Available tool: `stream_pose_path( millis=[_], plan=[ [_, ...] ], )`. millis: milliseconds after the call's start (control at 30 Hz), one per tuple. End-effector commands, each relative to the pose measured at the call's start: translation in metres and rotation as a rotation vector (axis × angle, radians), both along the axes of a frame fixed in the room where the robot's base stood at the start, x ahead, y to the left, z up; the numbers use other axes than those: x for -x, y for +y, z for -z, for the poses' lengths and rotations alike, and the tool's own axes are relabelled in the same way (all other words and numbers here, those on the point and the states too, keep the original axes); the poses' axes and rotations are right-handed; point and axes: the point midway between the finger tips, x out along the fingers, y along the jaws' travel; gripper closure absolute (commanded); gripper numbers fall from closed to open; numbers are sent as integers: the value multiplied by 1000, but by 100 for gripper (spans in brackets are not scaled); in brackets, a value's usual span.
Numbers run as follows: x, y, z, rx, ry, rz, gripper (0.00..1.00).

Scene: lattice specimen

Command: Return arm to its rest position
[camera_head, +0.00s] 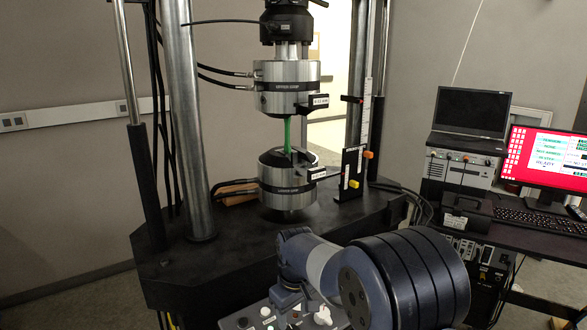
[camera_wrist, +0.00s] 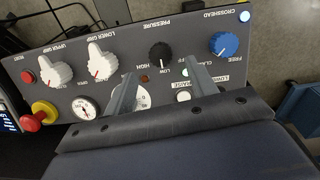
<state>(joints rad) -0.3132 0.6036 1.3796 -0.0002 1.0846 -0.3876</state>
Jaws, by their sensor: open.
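My gripper (camera_wrist: 164,72) shows in the wrist view as two grey fingers, apart with nothing held between them. It is over the control panel (camera_wrist: 75,95), which has white upper and lower grip knobs, a black pressure knob and a blue knob. Contact with the panel cannot be told. In the head view my arm (camera_head: 365,280) reaches low across the front, by the panel (camera_head: 262,318); its fingers cannot be made out there. A thin green specimen (camera_head: 287,135) stands upright between the upper grip (camera_head: 285,88) and lower grip (camera_head: 283,180) of the testing machine.
A red stop button (camera_wrist: 40,115) sticks up at the panel's left edge. The machine's thick column (camera_head: 187,120) and dark base (camera_head: 190,262) stand behind my arm. A desk at the right holds a laptop (camera_head: 472,110), a red-screened monitor (camera_head: 547,157) and a keyboard (camera_head: 540,218).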

Motion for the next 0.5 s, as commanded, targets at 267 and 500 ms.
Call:
stream_pose_path(
  millis=[267,500],
  plan=[
    [-3,1,58,1,4,0,46],
    [-4,1,57,-53,35,236,46]
  ],
)
